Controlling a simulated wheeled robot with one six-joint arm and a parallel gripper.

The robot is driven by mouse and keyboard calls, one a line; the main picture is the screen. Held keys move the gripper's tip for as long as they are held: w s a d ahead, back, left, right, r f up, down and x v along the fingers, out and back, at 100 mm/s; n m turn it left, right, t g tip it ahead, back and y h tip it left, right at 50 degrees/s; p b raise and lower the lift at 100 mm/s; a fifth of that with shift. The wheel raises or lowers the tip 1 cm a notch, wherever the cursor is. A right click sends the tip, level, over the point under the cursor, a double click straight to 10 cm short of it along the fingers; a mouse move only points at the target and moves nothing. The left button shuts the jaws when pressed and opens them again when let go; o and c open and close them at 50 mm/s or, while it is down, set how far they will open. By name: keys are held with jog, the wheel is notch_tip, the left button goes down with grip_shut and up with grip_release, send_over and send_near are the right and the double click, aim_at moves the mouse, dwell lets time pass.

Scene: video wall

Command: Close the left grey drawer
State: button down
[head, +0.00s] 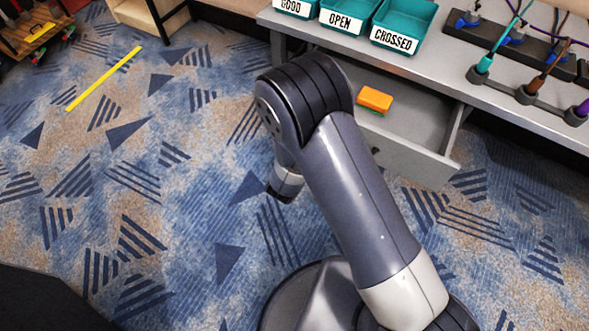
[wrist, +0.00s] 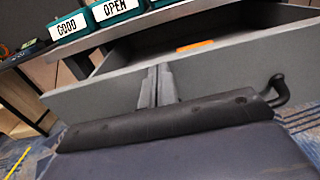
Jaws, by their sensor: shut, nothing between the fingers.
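The grey drawer (head: 408,161) stands pulled out from under the grey table, with its inside showing. An orange sponge with a green underside (head: 375,99) lies in it. In the wrist view the drawer's grey front panel (wrist: 235,72) spans the picture, and the sponge (wrist: 194,46) shows just above its top edge. My gripper (wrist: 158,72) is shut and empty, its fingertips in front of the middle of the panel, near its top edge. I cannot tell whether they touch it. In the head view my arm hides the fingers and part of the drawer.
The table (head: 340,43) carries teal bins labelled GOOD, OPEN and CROSSED (head: 403,24) and a dark rack with cables (head: 520,47). A yellow strip (head: 104,78) lies on the patterned carpet. The carpet in front of the drawer and to the left is mostly clear.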

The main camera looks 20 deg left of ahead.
jog(key=w+b, duration=0.1)
jog(key=w, duration=0.5)
jog(key=w+d+b, duration=0.1)
jog(key=w+b, duration=0.1)
jog(key=w, duration=0.4)
jog(key=w+b, duration=0.2)
jog(key=w, duration=0.4)
jog(key=shift+w+d, duration=0.15)
jog(key=shift+d, duration=0.05)
